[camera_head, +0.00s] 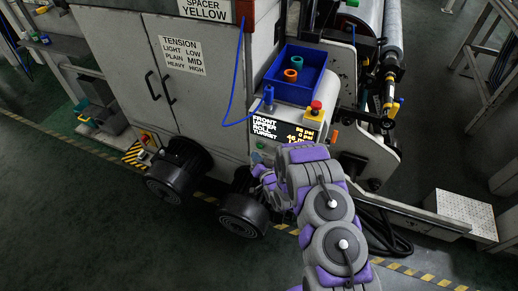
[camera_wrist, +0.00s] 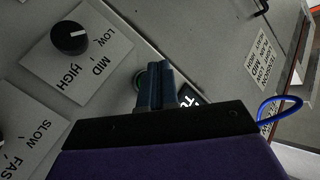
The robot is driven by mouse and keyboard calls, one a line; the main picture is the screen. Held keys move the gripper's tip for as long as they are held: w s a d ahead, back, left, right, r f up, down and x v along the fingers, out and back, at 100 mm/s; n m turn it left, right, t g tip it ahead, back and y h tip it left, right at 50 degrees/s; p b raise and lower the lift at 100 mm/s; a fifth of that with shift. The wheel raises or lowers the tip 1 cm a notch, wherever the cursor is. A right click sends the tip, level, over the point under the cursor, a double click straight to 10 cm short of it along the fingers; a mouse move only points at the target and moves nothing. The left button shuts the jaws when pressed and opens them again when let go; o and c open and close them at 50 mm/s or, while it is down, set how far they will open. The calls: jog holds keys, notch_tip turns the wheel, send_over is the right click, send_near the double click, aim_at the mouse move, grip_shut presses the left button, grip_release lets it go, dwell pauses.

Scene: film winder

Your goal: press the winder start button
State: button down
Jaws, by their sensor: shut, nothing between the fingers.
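A small green spot below the display in the head view (camera_head: 257,157) seems to be the same button. In the head view my gripper (camera_head: 263,172) is at the panel's lower front.
A black knob (camera_wrist: 70,38) with a LOW/MID/HIGH plate is left of the fingers. A display (camera_head: 280,134), a red emergency button (camera_head: 316,106) on yellow and a blue bin (camera_head: 276,85) are above my gripper. Black rollers (camera_head: 243,214) stick out below.

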jog(key=shift+w+d+r, duration=0.1)
jog(key=shift+w+d, duration=0.1)
jog(key=shift+w, duration=0.4)
jog(key=shift+w+d, duration=0.1)
dwell(1.6)
jog(key=shift+w+d, duration=0.1)
jog(key=shift+w, duration=0.1)
jog(key=shift+w+d, duration=0.15)
jog(key=shift+w, duration=0.35)
dwell(0.9)
jog(key=shift+s+r, duration=0.1)
jog(key=shift+s+a+p, duration=0.3)
jog(key=shift+s+p, duration=0.1)
jog(key=shift+s, duration=0.35)
jog(key=shift+s, duration=0.1)
jog(key=s, duration=0.1)
jog(key=s+a+p, duration=0.1)
jog(key=s, duration=0.2)
jog(key=shift+s+a+p, duration=0.3)
jog(key=shift+a, duration=0.05)
